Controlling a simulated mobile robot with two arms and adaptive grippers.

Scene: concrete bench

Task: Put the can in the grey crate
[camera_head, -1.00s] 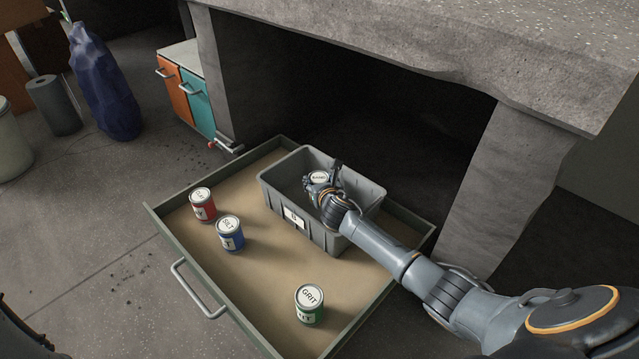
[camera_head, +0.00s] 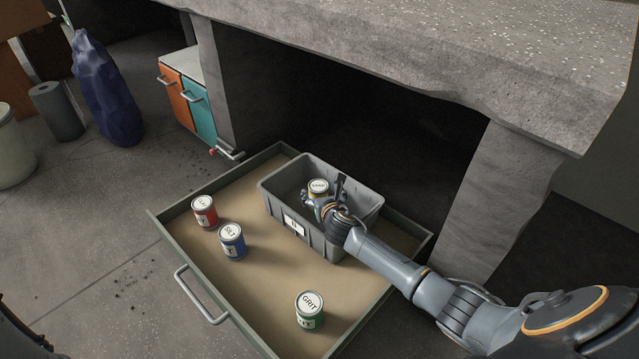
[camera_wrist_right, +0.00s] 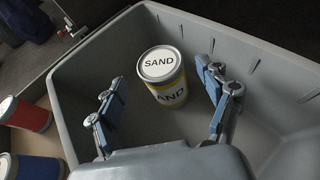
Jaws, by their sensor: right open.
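A yellow can with a white lid marked SAND (camera_wrist_right: 163,78) stands upright inside the grey crate (camera_wrist_right: 248,55), as the right wrist view shows. In the head view the can (camera_head: 318,187) is partly hidden by my right gripper (camera_head: 325,193). My right gripper (camera_wrist_right: 160,105) is open, with one finger on each side of the can and gaps between fingers and can. The grey crate (camera_head: 284,208) sits in the back of an open drawer, with a white label on its front. My left gripper is not in view.
The drawer (camera_head: 250,290) also holds a red can (camera_head: 204,212), a blue SILT can (camera_head: 232,242) and a green GRIT can (camera_head: 309,310). The concrete bench (camera_head: 420,50) overhangs behind the crate. Bare drawer floor lies in front of the crate.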

